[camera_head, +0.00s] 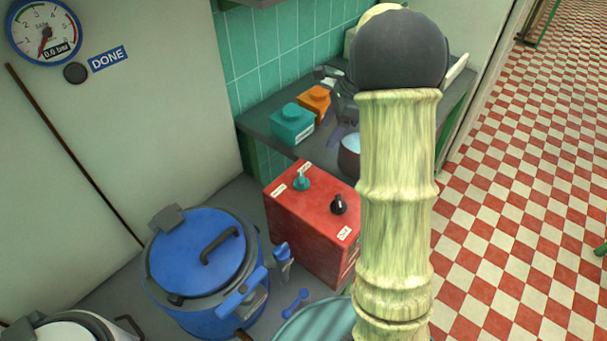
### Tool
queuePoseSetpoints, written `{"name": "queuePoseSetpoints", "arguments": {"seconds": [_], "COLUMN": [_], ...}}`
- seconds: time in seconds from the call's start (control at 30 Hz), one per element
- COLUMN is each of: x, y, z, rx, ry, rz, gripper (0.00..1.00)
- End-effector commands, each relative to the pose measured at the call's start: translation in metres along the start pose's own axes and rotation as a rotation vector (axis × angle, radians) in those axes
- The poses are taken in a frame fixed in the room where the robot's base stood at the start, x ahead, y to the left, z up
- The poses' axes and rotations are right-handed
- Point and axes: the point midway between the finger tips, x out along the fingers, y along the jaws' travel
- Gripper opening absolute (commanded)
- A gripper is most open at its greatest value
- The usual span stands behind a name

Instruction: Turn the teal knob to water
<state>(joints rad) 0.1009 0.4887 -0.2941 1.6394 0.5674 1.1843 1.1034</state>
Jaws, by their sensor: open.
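The teal knob (302,182) stands on top of a red box (310,226), near its back left corner. Small white labels lie beside and behind the knob, too small to read. Its pointer seems to face the back label, but I cannot be sure. A black knob (339,205) sits on the same box, nearer the front right. My gripper (332,104) is partly hidden behind my pale arm, above the dark counter and behind the red box. Its jaws look apart, and it is away from the teal knob.
A blue lidded pot (200,262) stands left of the red box. Teal (291,126) and orange (315,101) containers and a bowl (349,158) are on the counter (262,124). A gauge (44,30) hangs on the wall beside a DONE label (108,58). Checkered floor lies open at right.

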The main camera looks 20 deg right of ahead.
Motion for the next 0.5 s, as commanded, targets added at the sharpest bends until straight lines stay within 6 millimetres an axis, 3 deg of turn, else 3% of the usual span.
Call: {"name": "queuePoseSetpoints", "arguments": {"seconds": [0.23, 0.5], "x": [0.018, 0.063], "y": [0.001, 0.001], "z": [0.001, 0.0], "rx": [-0.002, -0.002], "ry": [-0.001, 0.001], "rz": [0.004, 0.005], "gripper": [0.65, 0.65]}}
